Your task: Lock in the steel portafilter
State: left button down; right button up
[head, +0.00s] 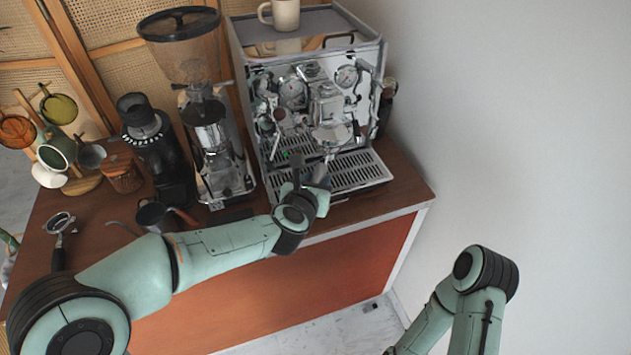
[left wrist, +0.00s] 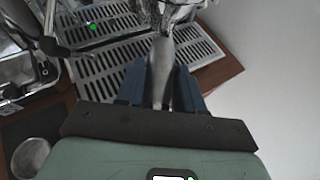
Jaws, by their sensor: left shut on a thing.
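The steel portafilter shows its metal handle (left wrist: 162,75) in the left wrist view, between the blue fingers of my left gripper (left wrist: 161,85). My left gripper is shut on this handle, and it also shows in the head view (head: 312,176) in front of the drip tray. The handle points up toward the group head (head: 331,132) of the espresso machine (head: 262,90). The portafilter's basket end is at or just under the group head; whether it is seated cannot be told. My right arm shows at lower right, but its gripper is out of the picture.
The slotted drip tray (head: 360,172) lies below the group head. A grinder (head: 212,135) and a black grinder (head: 150,135) stand to the left. Another portafilter (head: 60,222) lies at the counter's left. A mug (head: 285,14) sits on the machine. A wall is at right.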

pick_arm(q)
jog(key=shift+r, duration=1.45)
dwell(0.9)
jog(key=shift+s+d+n+t+y, duration=0.1)
jog(key=shift+d+n+t+y, duration=0.25)
jog(key=shift+d, duration=0.2)
jog(key=shift+s+d+n+y, duration=0.1)
jog(key=shift+d+n+y, duration=0.05)
jog(key=shift+n+y, duration=0.1)
jog(key=shift+d, duration=0.1)
jog(key=shift+s+d+f+n+y, duration=0.1)
jog(key=shift+d+f+n+y, duration=0.05)
jog(key=shift+d+n+y, duration=0.55)
jog(key=shift+a, duration=0.1)
jog(key=shift+d+n+y, duration=0.7)
jog(key=shift+y, duration=0.1)
